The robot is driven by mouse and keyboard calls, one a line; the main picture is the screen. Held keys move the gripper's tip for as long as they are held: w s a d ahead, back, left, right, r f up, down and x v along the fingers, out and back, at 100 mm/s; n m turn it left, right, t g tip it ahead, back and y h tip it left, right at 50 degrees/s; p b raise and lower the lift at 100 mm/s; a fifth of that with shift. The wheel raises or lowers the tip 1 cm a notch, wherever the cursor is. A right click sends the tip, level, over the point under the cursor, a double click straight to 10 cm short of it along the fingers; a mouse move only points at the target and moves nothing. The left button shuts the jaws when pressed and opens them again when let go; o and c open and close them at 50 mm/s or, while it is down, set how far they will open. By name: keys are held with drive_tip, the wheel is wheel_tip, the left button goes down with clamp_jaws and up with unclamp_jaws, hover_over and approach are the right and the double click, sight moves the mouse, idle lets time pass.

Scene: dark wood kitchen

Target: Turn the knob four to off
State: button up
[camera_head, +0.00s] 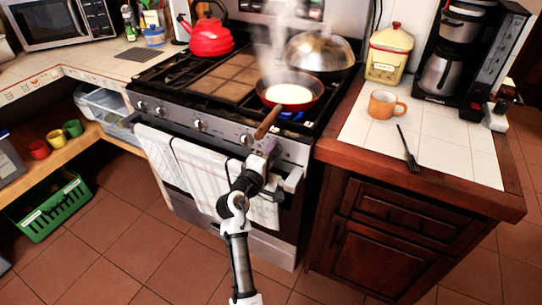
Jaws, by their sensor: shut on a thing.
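The stove (225,128) has a row of silver knobs along its front panel. One knob (200,125) is near the panel's middle, and another (247,139) shows just left of my gripper. My gripper (270,153) is at the right end of the panel, shut on a knob that it mostly hides. That knob's angle cannot be told. A blue flame (295,115) shows under the red frying pan (289,94) on the front right burner. Steam rises from the pan.
The pan's wooden handle (268,122) sticks out over the panel, just above my gripper. White towels (205,170) hang on the oven door below. A red kettle (208,36) and a domed lid (320,51) sit at the back. An orange mug (384,105) stands on the right counter.

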drive_tip(key=shift+f+m+b, duration=0.1)
drive_tip(key=shift+m+b, duration=8.6)
drive_tip(key=shift+b, duration=0.1)
drive_tip(key=o, duration=1)
drive_tip(key=shift+c, duration=0.2)
drive_tip(key=shift+s+a, duration=0.1)
drive_tip(key=shift+s, duration=0.05)
